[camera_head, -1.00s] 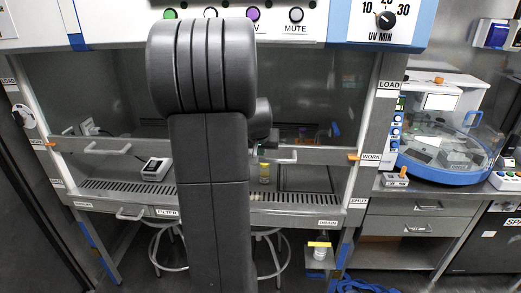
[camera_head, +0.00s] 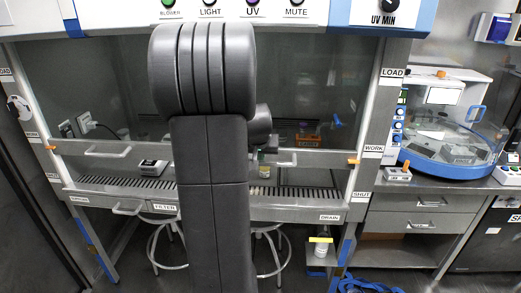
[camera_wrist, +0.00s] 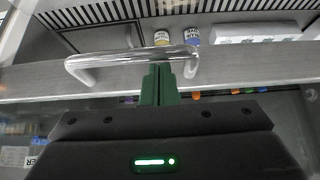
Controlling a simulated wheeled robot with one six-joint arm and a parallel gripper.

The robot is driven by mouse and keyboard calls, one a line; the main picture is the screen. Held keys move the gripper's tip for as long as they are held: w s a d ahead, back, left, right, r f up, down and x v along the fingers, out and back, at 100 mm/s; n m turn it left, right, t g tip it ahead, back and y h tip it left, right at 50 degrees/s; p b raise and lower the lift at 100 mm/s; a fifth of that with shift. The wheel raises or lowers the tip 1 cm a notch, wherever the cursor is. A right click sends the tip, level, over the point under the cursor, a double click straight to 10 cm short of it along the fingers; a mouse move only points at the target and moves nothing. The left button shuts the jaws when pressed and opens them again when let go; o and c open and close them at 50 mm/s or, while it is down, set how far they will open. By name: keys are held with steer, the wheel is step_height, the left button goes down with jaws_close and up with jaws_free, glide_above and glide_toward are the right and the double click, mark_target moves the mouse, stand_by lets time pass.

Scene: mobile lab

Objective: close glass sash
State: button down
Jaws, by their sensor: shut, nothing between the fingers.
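The glass sash (camera_head: 320,100) spans the front of the cabinet, with a grey bottom rail (camera_head: 330,158) and two bar handles. Its orange side marker (camera_head: 353,161) sits a little below the WORK label, above the SHUT label. The left handle (camera_head: 108,152) is clear of my arm. The right handle (camera_head: 284,161) is partly hidden by my arm. In the wrist view, my gripper (camera_wrist: 160,72) has its green fingers shut and empty. The fingertips overlap a clear-looking handle bar (camera_wrist: 115,60) near its right end; contact cannot be told. My gripper is hidden in the head view.
A slotted grille (camera_head: 125,184) runs along the cabinet's front sill. Inside stand a small grey device (camera_head: 153,166) and capped vials (camera_wrist: 161,38). A round clear-lidded machine (camera_head: 445,145) stands on the right bench. Stools (camera_head: 168,245) and a bottle (camera_head: 321,252) are below.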

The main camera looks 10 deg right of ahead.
step_height(320, 180, down, 16)
steer(key=b, duration=1.2)
steer(key=shift+s, duration=0.2)
steer(key=shift+s+f, duration=0.1)
steer(key=shift+f, duration=0.05)
steer(key=s+a+r+p, duration=0.1)
steer(key=s+r+p, duration=0.2)
steer(key=r, duration=1)
steer(key=shift+s+a+r, duration=0.15)
steer(key=shift+s+a, duration=0.05)
steer(key=shift+s, duration=0.3)
